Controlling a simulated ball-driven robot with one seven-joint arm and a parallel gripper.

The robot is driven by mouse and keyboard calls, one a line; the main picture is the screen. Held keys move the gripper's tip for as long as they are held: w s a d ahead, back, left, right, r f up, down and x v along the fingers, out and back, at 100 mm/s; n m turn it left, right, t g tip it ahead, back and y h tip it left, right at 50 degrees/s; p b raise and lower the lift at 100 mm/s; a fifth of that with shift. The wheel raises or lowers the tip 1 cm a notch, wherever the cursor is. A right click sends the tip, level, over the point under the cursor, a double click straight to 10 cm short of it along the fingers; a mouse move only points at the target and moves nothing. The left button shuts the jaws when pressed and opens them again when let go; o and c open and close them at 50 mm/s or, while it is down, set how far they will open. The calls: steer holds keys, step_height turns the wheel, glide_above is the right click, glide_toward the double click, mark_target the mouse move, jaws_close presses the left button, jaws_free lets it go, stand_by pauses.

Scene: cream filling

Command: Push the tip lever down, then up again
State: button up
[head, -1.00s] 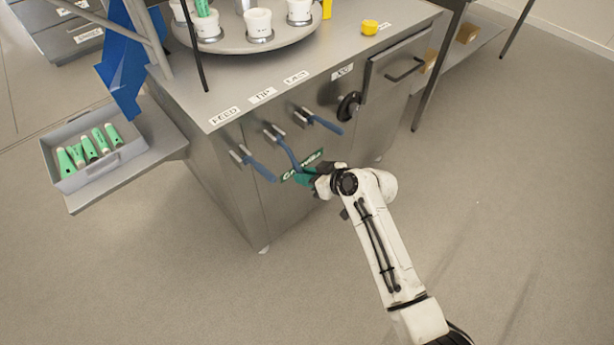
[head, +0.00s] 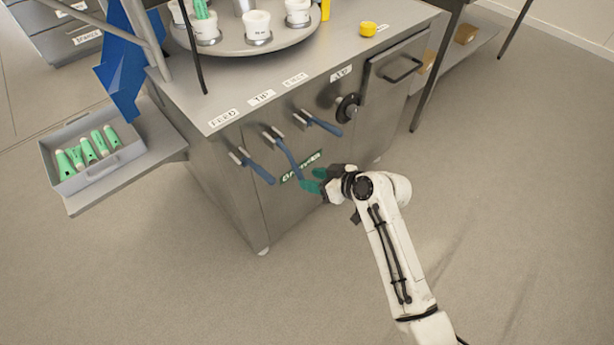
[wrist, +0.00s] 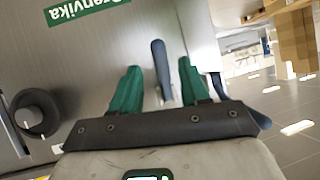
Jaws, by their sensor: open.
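The tip lever (head: 287,158) is the middle of three blue-handled levers on the steel cabinet front, under the TIP label (head: 262,97). It slopes down more steeply than the levers on either side. My gripper (head: 311,180) is open, with teal fingers, just right of the lever's lower end in the head view. In the wrist view a blue handle (wrist: 159,62), apparently the tip lever, shows between my open fingers (wrist: 160,74). No finger visibly grips it, and I cannot tell the exact gap in depth.
The feed lever (head: 254,168) is on the left and the eject lever (head: 318,124) on the right. A black knob (head: 348,107) is further right. A green label (head: 301,168) is behind my fingers. A grey bin (head: 70,184) of green tubes stands left. The floor in front is clear.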

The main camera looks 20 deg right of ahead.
steer(key=v, duration=0.7)
steer(key=shift+s, duration=0.1)
steer(key=s+d+r+m+g+h+p, duration=0.1)
steer(key=s+m+g+h+p, duration=0.4)
steer(key=s, duration=2.4)
steer(key=d+g+h+p, duration=0.1)
steer(key=g, duration=0.3)
steer(key=shift+s+d+r+p, duration=0.15)
steer(key=shift+d+r+p, duration=0.1)
steer(key=shift+p, duration=0.1)
